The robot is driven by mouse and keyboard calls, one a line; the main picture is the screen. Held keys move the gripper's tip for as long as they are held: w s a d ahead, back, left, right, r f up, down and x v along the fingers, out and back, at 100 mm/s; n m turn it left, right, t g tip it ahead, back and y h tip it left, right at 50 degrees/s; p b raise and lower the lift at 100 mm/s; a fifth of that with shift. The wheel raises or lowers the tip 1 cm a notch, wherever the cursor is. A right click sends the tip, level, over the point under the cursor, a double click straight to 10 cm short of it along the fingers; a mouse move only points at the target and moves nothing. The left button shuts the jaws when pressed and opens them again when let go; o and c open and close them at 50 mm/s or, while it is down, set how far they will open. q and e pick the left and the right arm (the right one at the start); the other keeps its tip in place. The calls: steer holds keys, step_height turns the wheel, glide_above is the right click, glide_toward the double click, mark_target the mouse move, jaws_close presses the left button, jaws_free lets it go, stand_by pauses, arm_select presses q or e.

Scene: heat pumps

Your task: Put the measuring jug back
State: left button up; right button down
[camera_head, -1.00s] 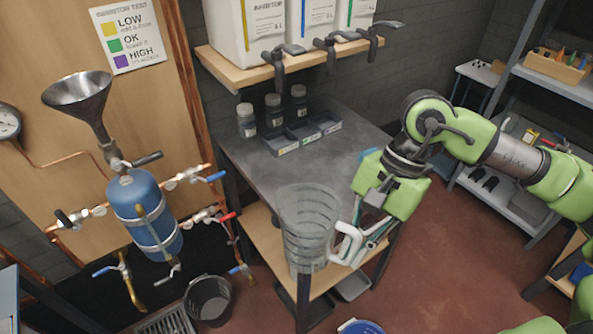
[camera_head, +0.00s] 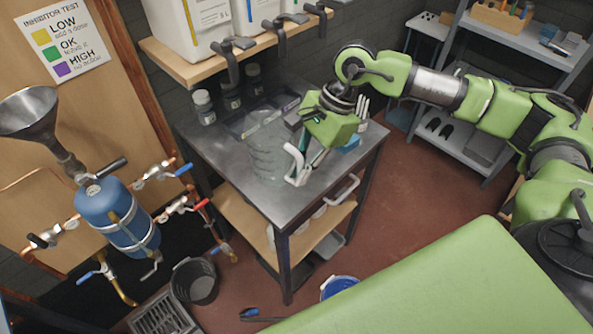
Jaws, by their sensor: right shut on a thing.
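The measuring jug (camera_head: 264,158) is clear, with ring marks around its wall. It looks upright over the grey top of the bench (camera_head: 215,150); whether its base touches the top I cannot tell. My right gripper (camera_head: 306,162) comes from the right and is shut on the jug's white handle (camera_head: 293,168), on the jug's right side. My left gripper is not in view.
Dark bottles (camera_head: 231,97) and a divided tray (camera_head: 262,114) stand behind the jug. Dispenser taps (camera_head: 279,38) hang from the shelf above. A blue item (camera_head: 349,144) lies right of the gripper. The bench's front corner is clear.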

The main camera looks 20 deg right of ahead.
steer(key=shift+w+d+f+p, duration=0.1)
steer(key=shift+w+f+p, duration=0.2)
steer(key=shift+w+f, duration=0.7)
step_height(320, 180, down, 3)
steer(key=shift+f+p, duration=0.1)
steer(key=shift+p, duration=0.95)
steer(key=shift+f, duration=0.3)
steer(key=shift+f+b, duration=0.1)
steer(key=shift+b, duration=0.25)
steer(key=c, duration=2.1)
jaws_free()
steer(key=shift+c, duration=0.2)
